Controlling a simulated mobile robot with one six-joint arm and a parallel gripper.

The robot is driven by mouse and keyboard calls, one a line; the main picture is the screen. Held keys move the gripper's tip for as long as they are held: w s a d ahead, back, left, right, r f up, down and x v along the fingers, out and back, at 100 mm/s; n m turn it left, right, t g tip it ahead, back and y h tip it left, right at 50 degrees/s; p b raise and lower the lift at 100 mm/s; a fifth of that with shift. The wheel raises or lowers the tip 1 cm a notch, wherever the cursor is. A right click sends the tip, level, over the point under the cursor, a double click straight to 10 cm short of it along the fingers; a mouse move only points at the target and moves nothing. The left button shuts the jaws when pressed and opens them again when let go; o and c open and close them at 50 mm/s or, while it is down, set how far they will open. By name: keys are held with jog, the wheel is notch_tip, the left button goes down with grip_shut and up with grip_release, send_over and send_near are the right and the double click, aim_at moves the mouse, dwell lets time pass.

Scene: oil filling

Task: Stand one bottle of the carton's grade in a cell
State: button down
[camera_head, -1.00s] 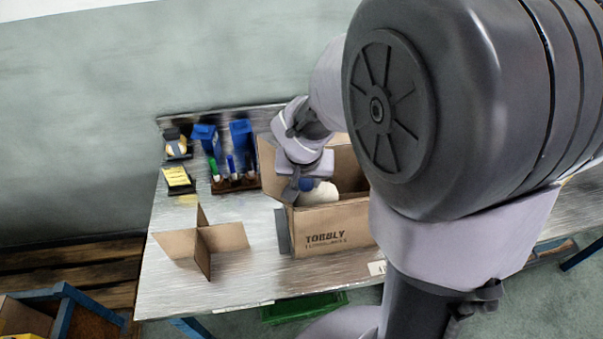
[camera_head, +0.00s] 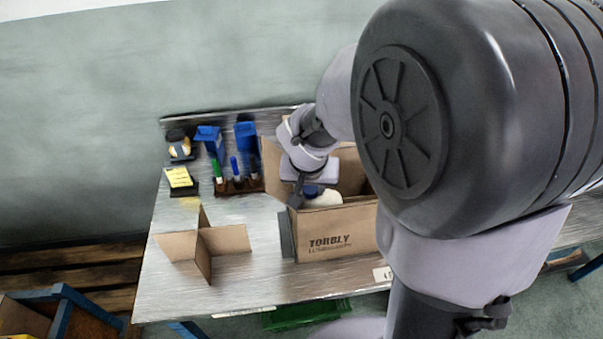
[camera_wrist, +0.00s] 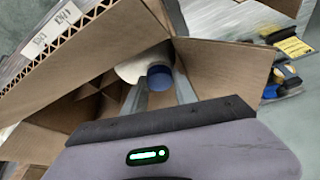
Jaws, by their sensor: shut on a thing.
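The open cardboard carton (camera_head: 338,229) stands on the metal table with printing on its front. My gripper (camera_head: 305,195) points down into its left part and is shut on a white bottle (camera_head: 324,199) with a blue cap (camera_head: 312,190). In the wrist view the bottle (camera_wrist: 131,70) and its blue cap (camera_wrist: 160,77) sit between the fingers of my gripper (camera_wrist: 163,92), below the carton's rim. The bottle's lower part and any label are hidden. The carton's inner wall (camera_wrist: 55,145) shows at the lower left of the wrist view.
A loose cardboard cross divider (camera_head: 204,246) stands on the table (camera_head: 175,290) left of the carton. Behind it are a rack (camera_head: 238,187) of markers, blue holders (camera_head: 246,135), a yellow note pad (camera_head: 180,177) and a tape roll (camera_head: 180,150). A green crate (camera_head: 305,314) lies below the table.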

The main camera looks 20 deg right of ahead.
jog(key=shift+f+b, duration=1.35)
jog(key=shift+b, duration=0.15)
jog(key=c, duration=0.9)
grip_release()
jog(key=shift+s, duration=0.1)
